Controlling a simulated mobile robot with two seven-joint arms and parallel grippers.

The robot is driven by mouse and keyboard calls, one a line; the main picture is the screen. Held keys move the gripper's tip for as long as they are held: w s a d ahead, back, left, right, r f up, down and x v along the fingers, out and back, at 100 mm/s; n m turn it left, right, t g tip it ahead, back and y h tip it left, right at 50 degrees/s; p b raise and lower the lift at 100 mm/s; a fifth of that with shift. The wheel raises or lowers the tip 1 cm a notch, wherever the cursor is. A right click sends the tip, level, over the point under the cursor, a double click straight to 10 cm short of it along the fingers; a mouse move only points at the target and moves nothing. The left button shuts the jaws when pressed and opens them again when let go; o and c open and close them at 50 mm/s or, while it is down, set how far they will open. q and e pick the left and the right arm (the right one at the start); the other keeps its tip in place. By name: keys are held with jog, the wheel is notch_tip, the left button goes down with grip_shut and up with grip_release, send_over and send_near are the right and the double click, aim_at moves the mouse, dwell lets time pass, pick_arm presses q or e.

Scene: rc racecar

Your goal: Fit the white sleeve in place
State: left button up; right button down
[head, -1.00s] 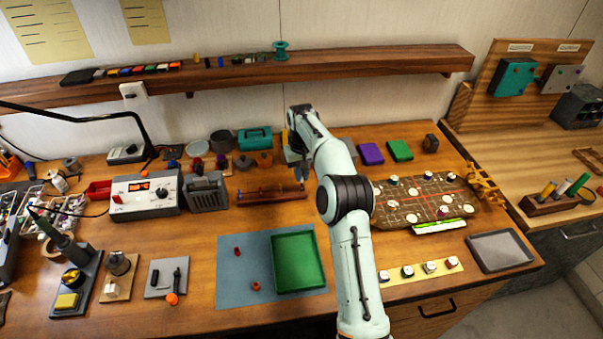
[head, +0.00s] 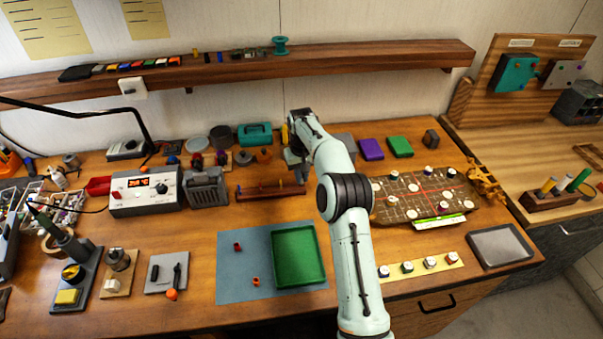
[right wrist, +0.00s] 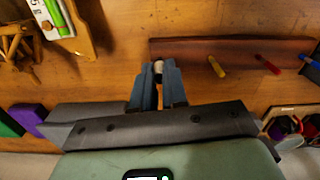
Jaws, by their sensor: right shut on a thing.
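The wooden rack (head: 270,193) is a long reddish-brown bar on the bench, and it also shows in the right wrist view (right wrist: 190,50). In that view several coloured pegs stand along it, among them a yellow one (right wrist: 217,67) and a red one (right wrist: 267,65). My right gripper (right wrist: 158,80) is shut on a small whitish piece, seemingly the white sleeve (right wrist: 158,66), at its fingertips. In the head view the right gripper (head: 302,172) is by the rack's right end. I cannot tell whether the sleeve is around a peg there. My left gripper is not in view.
Behind the gripper are a teal box (head: 255,135) and several small round items. Purple (head: 371,149) and green (head: 400,146) boxes lie to the right. A blue mat (head: 240,285) with a green tray (head: 299,283) is in front. Bench between rack and mat is clear.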

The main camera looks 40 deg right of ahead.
jog(key=shift+f, duration=0.7)
jog(key=shift+f, duration=0.15)
jog(key=c, duration=0.7)
grip_release()
jog(key=shift+r, duration=4.55)
